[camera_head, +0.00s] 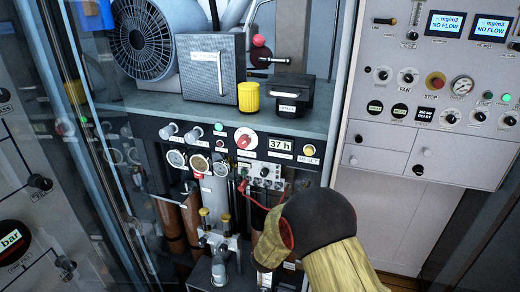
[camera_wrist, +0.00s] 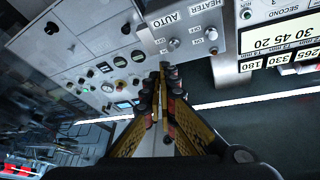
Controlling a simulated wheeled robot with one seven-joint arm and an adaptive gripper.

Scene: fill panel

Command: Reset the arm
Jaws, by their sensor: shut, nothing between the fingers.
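My gripper (camera_wrist: 161,72) shows in the wrist view, with its yellow and black fingers together and nothing between them. Its tips point at a grey panel (camera_wrist: 200,22) marked HEATER and AUTO, with small switches. I cannot tell how far the tips are from it. In the head view my arm (camera_head: 318,220), dark with gold-coloured covering, reaches in from the bottom edge. It hides part of the lower equipment, and the fingers cannot be made out there.
The fill panel's strip (camera_head: 280,145) carries knobs, a red switch and a 37 h display. Gauges (camera_head: 176,158) sit below it. A yellow cup-shaped part (camera_head: 248,97) stands on the shelf. A white control panel (camera_head: 430,150) is at right, and a glass-like door edge (camera_head: 90,150) at left.

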